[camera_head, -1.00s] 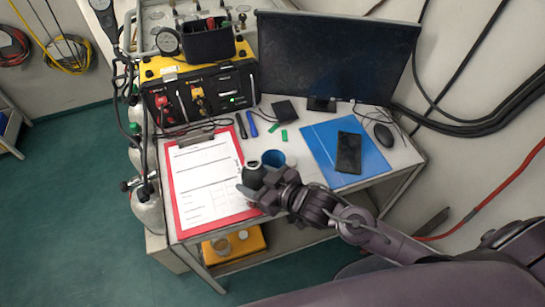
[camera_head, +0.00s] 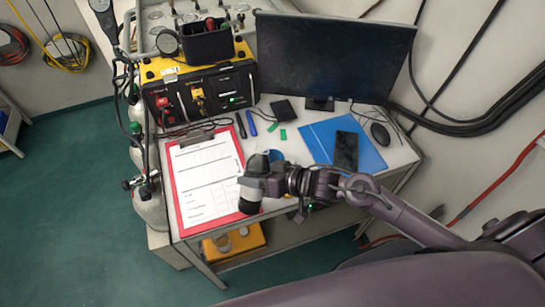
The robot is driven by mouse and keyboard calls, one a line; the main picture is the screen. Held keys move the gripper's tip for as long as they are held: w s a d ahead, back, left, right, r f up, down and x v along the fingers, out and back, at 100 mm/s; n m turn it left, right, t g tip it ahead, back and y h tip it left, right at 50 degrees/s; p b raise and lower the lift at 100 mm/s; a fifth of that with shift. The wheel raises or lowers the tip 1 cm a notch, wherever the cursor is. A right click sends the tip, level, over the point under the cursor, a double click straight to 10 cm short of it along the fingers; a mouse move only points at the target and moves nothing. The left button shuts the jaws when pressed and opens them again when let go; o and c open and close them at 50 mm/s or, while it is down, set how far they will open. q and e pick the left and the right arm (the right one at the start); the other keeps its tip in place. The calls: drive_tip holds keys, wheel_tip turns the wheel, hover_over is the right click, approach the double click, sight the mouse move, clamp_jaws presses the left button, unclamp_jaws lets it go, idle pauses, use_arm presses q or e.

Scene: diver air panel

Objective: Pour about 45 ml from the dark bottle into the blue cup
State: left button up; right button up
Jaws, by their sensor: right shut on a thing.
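The dark bottle (camera_head: 250,206) is held in my right gripper (camera_head: 254,184), over the front right part of the clipboard. Its dark lower end shows below the fingers, and a pale band shows above that end. The fingers hide its middle, and its exact tilt is hard to tell. The blue cup (camera_head: 263,162) stands on the table just behind the gripper, mostly hidden by the gripper and bottle. I cannot see any liquid or the level in the cup. My left gripper is not in view.
A red-edged clipboard (camera_head: 176,185) lies on the left of the table. A blue folder (camera_head: 370,157) with a black phone (camera_head: 346,151) lies to the right. A monitor (camera_head: 335,55) and the yellow-black air panel (camera_head: 200,90) stand behind. Small green and blue items lie behind the cup.

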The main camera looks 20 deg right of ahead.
drive_tip(key=shift+w+d+f+m+y+b, duration=0.2)
drive_tip(key=shift+w+m+y+b, duration=0.1)
drive_tip(key=shift+m, duration=0.2)
drive_tip(key=shift+s+a+f+m+g+y+b, duration=0.2)
drive_tip(key=shift+f+m+g+y+b, duration=0.2)
drive_tip(key=shift+f+m+g+b, duration=0.15)
drive_tip(key=shift+s+a+f+m+g+y+b, duration=0.25)
drive_tip(key=shift+m+b, duration=0.3)
drive_tip(key=shift+b, duration=0.3)
drive_tip(key=shift+f+y+b, duration=0.2)
drive_tip(key=shift+y+b, duration=0.05)
drive_tip(key=shift+b, duration=0.1)
drive_tip(key=shift+s+f+m, duration=0.1)
drive_tip(key=shift+m, duration=0.2)
drive_tip(key=shift+s+a+f+m+g+b, duration=0.1)
drive_tip(key=shift+f+m+g+b, duration=0.25)
drive_tip(key=shift+b, duration=0.35)
drive_tip(key=shift+m+y+b, duration=0.25)
drive_tip(key=shift+y+b, duration=0.15)
drive_tip(key=shift+y, duration=0.1)
drive_tip(key=shift+g+b, duration=0.25)
drive_tip(key=shift+b, duration=0.05)
drive_tip(key=shift+r+m+y+p, duration=0.35)
drive_tip(key=shift+m+p, duration=0.15)
drive_tip(key=shift+p, duration=0.2)
